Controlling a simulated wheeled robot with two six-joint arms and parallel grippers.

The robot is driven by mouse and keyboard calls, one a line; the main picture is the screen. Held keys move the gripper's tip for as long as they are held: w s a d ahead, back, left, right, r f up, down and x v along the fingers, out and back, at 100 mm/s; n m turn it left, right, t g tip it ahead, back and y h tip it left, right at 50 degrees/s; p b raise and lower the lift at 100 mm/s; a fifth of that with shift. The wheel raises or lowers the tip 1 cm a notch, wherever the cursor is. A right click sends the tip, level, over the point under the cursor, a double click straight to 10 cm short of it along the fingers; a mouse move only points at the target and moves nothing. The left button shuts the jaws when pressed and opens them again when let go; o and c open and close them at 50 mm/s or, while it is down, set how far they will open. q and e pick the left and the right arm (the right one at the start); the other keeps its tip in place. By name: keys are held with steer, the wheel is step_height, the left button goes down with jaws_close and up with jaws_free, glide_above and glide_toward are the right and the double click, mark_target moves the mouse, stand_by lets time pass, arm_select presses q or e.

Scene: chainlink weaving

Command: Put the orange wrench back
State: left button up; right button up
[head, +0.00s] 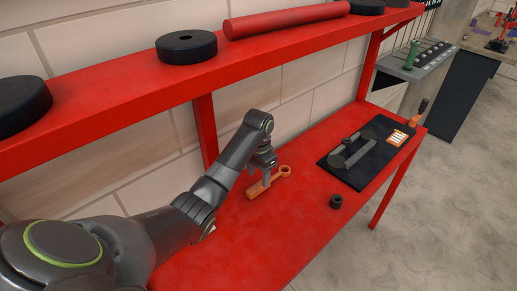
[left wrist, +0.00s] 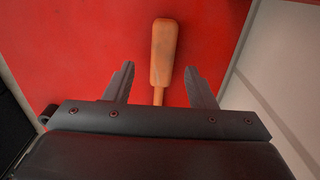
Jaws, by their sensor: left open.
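The orange wrench (head: 269,182) lies on the red table (head: 245,225) near the wall, with its ring end to the right. My left gripper (head: 266,172) is just above it, fingers pointing down. In the left wrist view my left gripper (left wrist: 158,85) is open, and the wrench (left wrist: 163,55) shows between and beyond the two fingers. Part of it is hidden behind the gripper body. I cannot tell whether the fingers touch it. My right gripper is in neither view.
A black mat (head: 342,178) with a grey tool and an orange-white card lies to the right. A small black ring (head: 336,201) sits in front of it. A red shelf (head: 120,104) with black discs (head: 186,47) and a red cylinder (head: 288,20) runs above the table.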

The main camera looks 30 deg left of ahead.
arm_select(q)
step_height(320, 180, up, 12)
steer(key=p, duration=0.7)
steer(key=shift+f+p, duration=0.15)
steer(key=shift+p, duration=0.15)
